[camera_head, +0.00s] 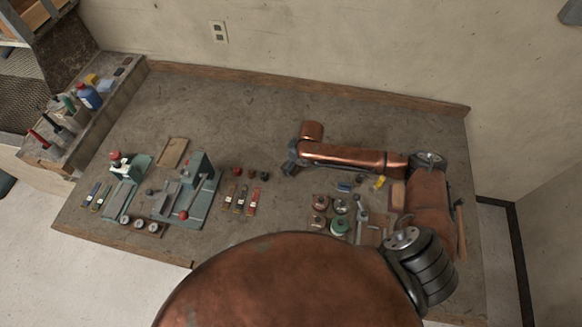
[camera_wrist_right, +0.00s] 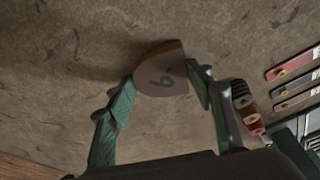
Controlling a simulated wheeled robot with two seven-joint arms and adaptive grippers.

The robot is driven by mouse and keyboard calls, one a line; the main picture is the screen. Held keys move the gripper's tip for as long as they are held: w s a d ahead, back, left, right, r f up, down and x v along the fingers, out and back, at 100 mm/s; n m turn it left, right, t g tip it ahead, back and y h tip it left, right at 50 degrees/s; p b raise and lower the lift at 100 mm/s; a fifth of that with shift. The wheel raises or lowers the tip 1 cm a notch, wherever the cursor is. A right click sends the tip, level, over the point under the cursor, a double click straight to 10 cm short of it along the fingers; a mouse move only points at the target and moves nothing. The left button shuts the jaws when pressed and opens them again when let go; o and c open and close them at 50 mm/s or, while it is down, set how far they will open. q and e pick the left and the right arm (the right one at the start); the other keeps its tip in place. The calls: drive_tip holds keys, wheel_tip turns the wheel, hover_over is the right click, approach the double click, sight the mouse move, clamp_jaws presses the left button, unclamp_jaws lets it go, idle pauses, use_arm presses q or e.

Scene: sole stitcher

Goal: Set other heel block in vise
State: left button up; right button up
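A brown heel block (camera_wrist_right: 162,80) with a digit that reads as 6 or 9 is between the fingertips of my right gripper (camera_wrist_right: 165,84) in the right wrist view. Both fingertips appear to touch its sides. In the head view my right gripper (camera_head: 289,166) points left over the middle of the bench, and the block cannot be made out there. Two teal devices stand on the left half: one with a red knob on top (camera_head: 125,180) and one with a grey upright part and red-balled lever (camera_head: 203,192). I cannot tell which is the vise. My left gripper is out of view.
Small dark and red pieces (camera_head: 252,174) and several coloured tags (camera_head: 241,199) lie between the right gripper and the teal devices. Round tins (camera_head: 339,225) and tools lie below my right arm. The back of the bench (camera_head: 230,110) is clear.

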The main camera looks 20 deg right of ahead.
drive_tip(key=c, duration=0.3)
drive_tip(key=shift+c, duration=2.2)
drive_tip(key=shift+r, duration=0.9)
drive_tip(key=s+a+r+b, duration=0.1)
drive_tip(key=s+a+r, duration=0.6)
drive_tip(key=s+r, duration=0.5)
use_arm(q)
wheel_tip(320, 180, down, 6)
drive_tip(key=b, duration=0.5)
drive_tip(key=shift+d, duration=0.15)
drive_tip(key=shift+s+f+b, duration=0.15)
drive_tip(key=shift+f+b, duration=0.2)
use_arm(e)
drive_tip(key=shift+w+d+r+m+h, duration=0.1)
drive_tip(key=shift+w+r+m+h, duration=0.15)
drive_tip(key=shift+w+r+m, duration=0.7)
drive_tip(key=shift+w+r+m+h, duration=0.2)
drive_tip(key=shift+w+r+m, duration=0.3)
drive_tip(key=shift+w+m, duration=0.8)
drive_tip(key=shift+w+d+r+m+h, duration=0.1)
drive_tip(key=shift+w+r+m+h, duration=0.15)
drive_tip(key=shift+w+r+m, duration=0.9)
